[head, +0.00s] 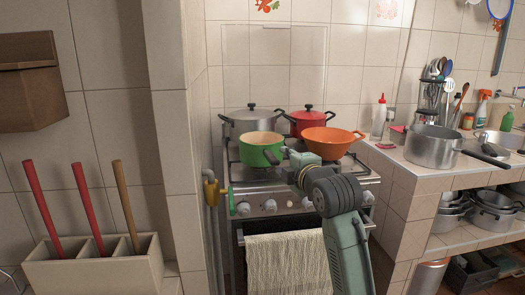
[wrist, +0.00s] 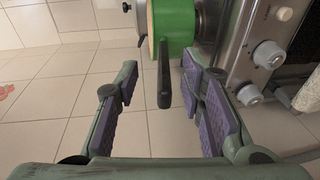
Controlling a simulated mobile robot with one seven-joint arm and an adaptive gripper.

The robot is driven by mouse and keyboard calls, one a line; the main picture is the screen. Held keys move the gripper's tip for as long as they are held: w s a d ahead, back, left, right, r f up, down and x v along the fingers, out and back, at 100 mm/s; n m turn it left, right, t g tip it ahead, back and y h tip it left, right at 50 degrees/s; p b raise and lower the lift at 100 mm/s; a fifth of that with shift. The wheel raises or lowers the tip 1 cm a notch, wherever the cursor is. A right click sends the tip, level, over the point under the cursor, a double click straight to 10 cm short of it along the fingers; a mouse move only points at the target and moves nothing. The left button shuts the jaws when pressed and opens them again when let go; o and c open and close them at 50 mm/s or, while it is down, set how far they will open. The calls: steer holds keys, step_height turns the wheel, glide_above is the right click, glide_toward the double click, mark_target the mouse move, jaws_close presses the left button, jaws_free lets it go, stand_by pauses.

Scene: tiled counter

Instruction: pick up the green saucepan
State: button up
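The green saucepan (head: 261,148) stands on the front left of the stove, with a cream inside and a dark handle pointing right. In the wrist view the green saucepan (wrist: 174,22) is at the top, and its black handle (wrist: 164,75) reaches down into the gap between my fingers. My gripper (wrist: 162,95) is open, with purple pads on both sides of the handle and apart from it. In the head view my gripper (head: 292,160) is at the saucepan's right, by the handle. My arm hides part of the handle there.
A grey pot (head: 252,122) and a red pot (head: 308,121) stand behind on the stove (head: 285,200). An orange colander-like pan (head: 332,140) sits close to the right of my gripper. A steel pot (head: 432,147) is on the right counter. Stove knobs (wrist: 268,54) are near my right finger.

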mark_target(275, 156)
steer(key=p+x, duration=0.1)
steer(key=x, duration=0.2)
steer(key=a+p+x, duration=0.1)
steer(key=x, duration=0.2)
steer(key=shift+s+f+p, duration=0.15)
steer(key=shift+s+p, duration=0.05)
steer(key=shift+p, duration=0.15)
steer(key=shift+w+f, duration=0.15)
steer(key=shift+w, duration=0.2)
jaws_close()
stand_by(0.4)
